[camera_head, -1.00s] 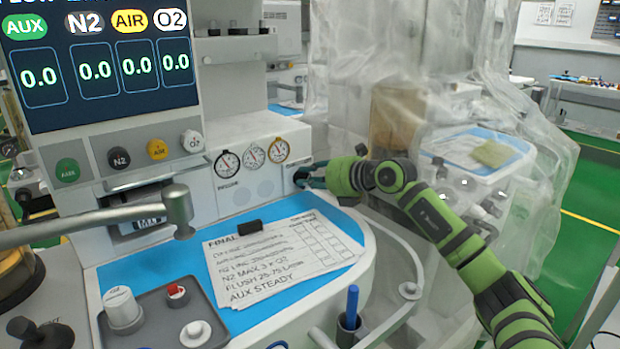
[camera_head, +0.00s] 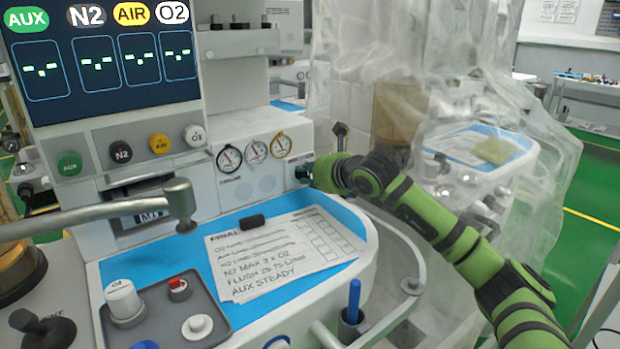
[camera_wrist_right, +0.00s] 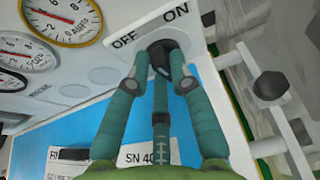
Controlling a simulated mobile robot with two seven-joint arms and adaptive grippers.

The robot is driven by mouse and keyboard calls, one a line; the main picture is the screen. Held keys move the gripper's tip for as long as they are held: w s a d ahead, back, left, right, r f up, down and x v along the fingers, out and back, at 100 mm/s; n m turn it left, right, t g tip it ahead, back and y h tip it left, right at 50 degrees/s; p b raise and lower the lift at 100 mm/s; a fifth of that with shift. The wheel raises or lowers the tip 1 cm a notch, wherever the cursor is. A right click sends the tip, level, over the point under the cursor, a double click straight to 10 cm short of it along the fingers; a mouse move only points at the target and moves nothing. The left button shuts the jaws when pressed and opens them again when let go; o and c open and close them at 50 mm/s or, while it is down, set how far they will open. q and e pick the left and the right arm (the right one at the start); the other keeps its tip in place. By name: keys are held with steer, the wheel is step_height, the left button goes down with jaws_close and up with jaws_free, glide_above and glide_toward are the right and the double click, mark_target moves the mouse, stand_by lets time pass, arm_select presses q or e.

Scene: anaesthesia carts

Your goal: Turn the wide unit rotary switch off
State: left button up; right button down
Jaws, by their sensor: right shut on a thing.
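The rotary switch (camera_wrist_right: 158,46) is a dark round knob on the white front of the wide unit, between the printed words OFF and ON in the right wrist view. My right gripper (camera_wrist_right: 165,68) is shut on it, with its teal fingers around the knob. The fingers cover much of it, and I cannot tell which way it points. In the head view my right gripper (camera_head: 305,172) meets the panel right of the gauges, and the switch is mostly hidden. The unit's screen (camera_head: 105,62) shows dashes in its boxes. My left gripper is not in view.
A paper checklist (camera_head: 285,254) and a small black block lie on the blue worktop. A metal arm (camera_head: 100,218) crosses the left side. A curved rail (camera_head: 412,285) runs around the worktop's right edge. A plastic-draped cart (camera_head: 460,110) stands close behind my right arm.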

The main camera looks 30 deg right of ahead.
steer(key=shift+a+f+n+h+b, duration=0.3)
steer(key=shift+f+n+h+b, duration=0.35)
steer(key=shift+n+b, duration=0.4)
steer(key=shift+n+h+b, duration=0.55)
steer(key=shift+n+b, duration=0.3)
steer(key=shift+b, duration=0.35)
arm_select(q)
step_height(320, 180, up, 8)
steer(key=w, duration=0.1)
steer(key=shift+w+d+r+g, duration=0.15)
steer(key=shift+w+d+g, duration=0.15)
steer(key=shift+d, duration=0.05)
arm_select(e)
steer(key=c, duration=1.1)
jaws_free()
steer(key=shift+r, duration=0.1)
steer(key=shift+s+r+t, duration=0.1)
steer(key=shift+r+t, duration=0.05)
steer(key=shift+t, duration=0.15)
